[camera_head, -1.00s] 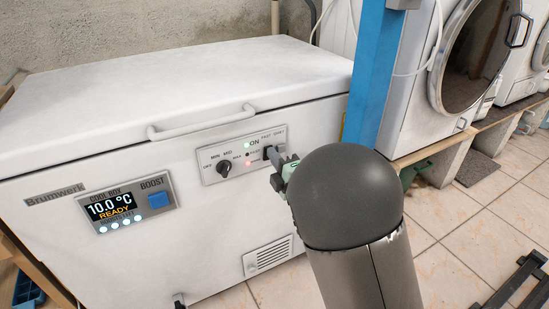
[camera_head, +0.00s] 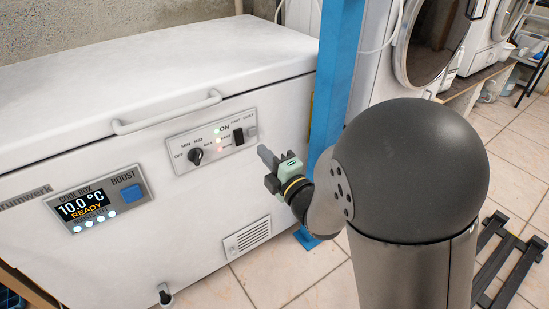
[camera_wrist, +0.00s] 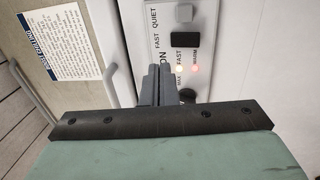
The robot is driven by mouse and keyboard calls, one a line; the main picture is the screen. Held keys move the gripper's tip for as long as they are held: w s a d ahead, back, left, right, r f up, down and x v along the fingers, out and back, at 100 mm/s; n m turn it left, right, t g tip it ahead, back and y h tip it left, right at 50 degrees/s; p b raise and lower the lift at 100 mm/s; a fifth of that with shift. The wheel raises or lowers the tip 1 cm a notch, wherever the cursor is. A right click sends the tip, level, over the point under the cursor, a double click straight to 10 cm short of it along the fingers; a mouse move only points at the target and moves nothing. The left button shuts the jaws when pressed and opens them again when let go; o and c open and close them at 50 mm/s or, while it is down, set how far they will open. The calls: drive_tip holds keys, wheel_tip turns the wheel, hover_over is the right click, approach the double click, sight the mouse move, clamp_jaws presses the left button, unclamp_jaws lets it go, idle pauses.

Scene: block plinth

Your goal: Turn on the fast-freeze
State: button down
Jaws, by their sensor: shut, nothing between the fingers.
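The white chest freezer (camera_head: 190,225) stands at the left with a control strip (camera_head: 183,163) on its front. A dark rocker switch (camera_head: 239,137) sits at the strip's right end, by the label FAST; it also shows in the wrist view (camera_wrist: 186,39). Beside it are small lamps: a green one (camera_head: 216,131) by ON, and in the wrist view a pale glowing lamp (camera_wrist: 179,69) by FAST and a red one (camera_wrist: 195,68) by WARM. My gripper (camera_head: 264,153) is shut and empty, right of and slightly below the switch, apart from it.
A round knob (camera_head: 195,156) is on the strip's left. A display (camera_head: 84,205) reads 10.0 °C READY, with a blue BOOST button (camera_head: 131,194). The lid handle (camera_head: 168,114) juts out above. A blue post (camera_head: 335,75) stands close behind my gripper.

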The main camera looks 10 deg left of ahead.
drive_tip(key=shift+r+v, duration=0.25)
drive_tip(key=shift+v, duration=0.75)
drive_tip(key=shift+r+v, duration=0.25)
drive_tip(key=shift+v, duration=0.75)
drive_tip(key=shift+r+p, duration=0.1)
drive_tip(key=shift+p, duration=0.25)
drive_tip(key=w+d+r+m+g+h+p, duration=0.1)
drive_tip(key=d+r+m+g+h+p, duration=0.1)
drive_tip(key=d+r+m+h+p, duration=1.4)
drive_tip(key=s+d+r+m+g+p, duration=0.3)
drive_tip(key=s+r+p, duration=0.1)
drive_tip(key=s+p, duration=0.2)
drive_tip(key=s+d+r+m+g+y+p, duration=0.1)
drive_tip(key=s+d+r+m+g+p, duration=0.2)
drive_tip(key=s+p, duration=0.4)
drive_tip(key=s+d+r+m+g+y+p, duration=0.1)
drive_tip(key=s+r+m+g+p, duration=0.3)
drive_tip(key=s, duration=0.4)
drive_tip(key=shift+d+r+m+g+p, duration=0.3)
drive_tip(key=shift+d+r+m+p, duration=0.3)
drive_tip(key=shift+d+p, duration=0.45)
drive_tip(key=shift+a, duration=0.15)
